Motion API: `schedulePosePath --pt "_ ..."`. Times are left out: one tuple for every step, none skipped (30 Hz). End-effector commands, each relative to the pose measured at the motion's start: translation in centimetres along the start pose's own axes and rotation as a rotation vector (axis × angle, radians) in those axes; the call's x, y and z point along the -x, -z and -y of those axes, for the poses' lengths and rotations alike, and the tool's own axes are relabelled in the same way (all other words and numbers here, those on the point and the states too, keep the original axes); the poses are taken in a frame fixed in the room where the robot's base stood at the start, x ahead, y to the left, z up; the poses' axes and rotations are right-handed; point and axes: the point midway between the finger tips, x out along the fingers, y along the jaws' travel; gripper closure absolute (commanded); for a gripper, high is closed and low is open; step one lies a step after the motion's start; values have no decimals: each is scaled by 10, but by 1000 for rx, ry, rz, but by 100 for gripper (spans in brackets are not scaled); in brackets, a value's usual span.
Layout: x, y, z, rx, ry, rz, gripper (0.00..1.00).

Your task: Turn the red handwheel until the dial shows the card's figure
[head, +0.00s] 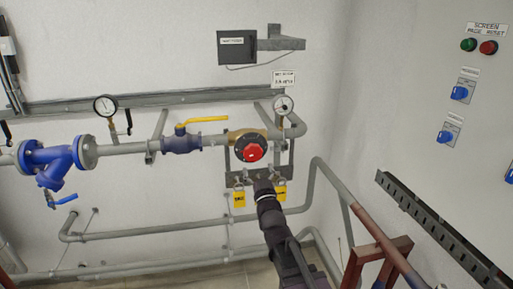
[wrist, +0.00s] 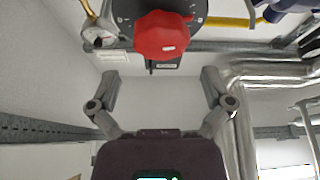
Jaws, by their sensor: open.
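The red handwheel (head: 251,152) sits on a black round plate on the brass valve in the pipe. In the wrist view the red handwheel (wrist: 161,36) is beyond my open fingers, apart from them. My gripper (head: 263,184) is just below the wheel in the head view; its two fingers (wrist: 159,84) are spread and empty. The dial (head: 283,104) is a small white round gauge up and right of the wheel; it also shows in the wrist view (wrist: 97,36). The card (head: 284,78) hangs above the dial. Its figure and the needle's reading are too small to read surely.
A yellow lever valve (head: 202,120) and a second gauge (head: 105,105) are left of the wheel. Yellow padlocks (head: 239,199) hang beside my gripper. Lower pipes (head: 150,230) run along the wall. A control panel (head: 455,100) with a slotted rail (head: 430,225) stands at right.

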Motion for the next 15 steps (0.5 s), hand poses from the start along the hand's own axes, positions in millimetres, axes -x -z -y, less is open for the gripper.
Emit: schedulePosePath --pt "-10 1 0 0 0 0 0" --pt "-14 1 0 0 0 0 0" --pt "-20 1 0 0 0 0 0" --pt "-23 1 0 0 0 0 0" --pt "-27 1 0 0 0 0 0" --pt "-32 1 0 0 0 0 0" --pt "-38 1 0 0 0 0 0" --pt "-42 2 0 0 0 0 0" --pt "-48 1 0 0 0 0 0" --pt "-52 1 0 0 1 0 0" --pt "-56 1 0 0 1 0 0" --pt "-61 1 0 0 1 0 0" --pt "-64 1 0 0 1 0 0" --pt "-67 1 0 0 1 0 0" --pt "-71 1 0 0 1 0 0"
